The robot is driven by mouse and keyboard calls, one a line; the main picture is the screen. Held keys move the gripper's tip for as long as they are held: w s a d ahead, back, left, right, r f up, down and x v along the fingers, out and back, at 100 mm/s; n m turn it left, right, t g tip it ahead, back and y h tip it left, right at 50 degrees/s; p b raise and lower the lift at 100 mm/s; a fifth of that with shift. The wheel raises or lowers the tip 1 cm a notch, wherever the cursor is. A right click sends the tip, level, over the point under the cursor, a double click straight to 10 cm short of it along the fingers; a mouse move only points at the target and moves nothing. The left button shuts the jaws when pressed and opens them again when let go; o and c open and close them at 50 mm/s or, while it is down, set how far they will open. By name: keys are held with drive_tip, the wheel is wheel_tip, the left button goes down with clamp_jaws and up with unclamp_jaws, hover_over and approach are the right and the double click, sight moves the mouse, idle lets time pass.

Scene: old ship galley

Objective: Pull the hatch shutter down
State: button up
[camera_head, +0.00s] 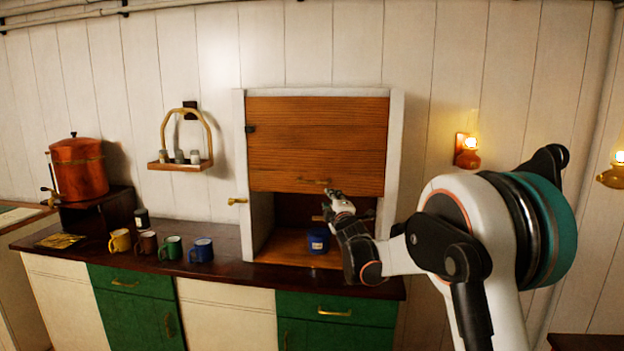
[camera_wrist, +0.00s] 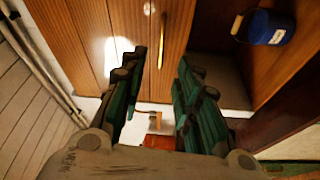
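The hatch shutter (camera_head: 315,140) is a brown slatted wooden panel in a white frame. It covers the upper part of the hatch, and the lower part is open. A small brass handle (camera_head: 318,182) sits near its lower edge. My gripper (camera_head: 336,199) is just below and right of this handle, in front of the opening. In the wrist view the shutter (camera_wrist: 95,30) fills the upper left, and the brass handle (camera_wrist: 162,35) shows beyond the gap between the fingertips. My gripper (camera_wrist: 162,62) is open with nothing between its fingers; contact with the handle cannot be told.
A blue pot (camera_head: 318,241) stands inside the hatch below the shutter. A brass lever (camera_head: 237,201) is on the left of the frame. Several mugs (camera_head: 171,247) stand on the dark counter (camera_head: 225,262) to the left. A lit lamp (camera_head: 467,152) hangs on the right wall.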

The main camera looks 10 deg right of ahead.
drive_tip(key=w+a+n+t+y, duration=0.1)
drive_tip(key=w+a+n, duration=0.2)
drive_tip(key=w, duration=1.5)
drive_tip(key=shift+w+n, duration=0.2)
drive_tip(key=shift+n, duration=0.2)
clamp_jaws()
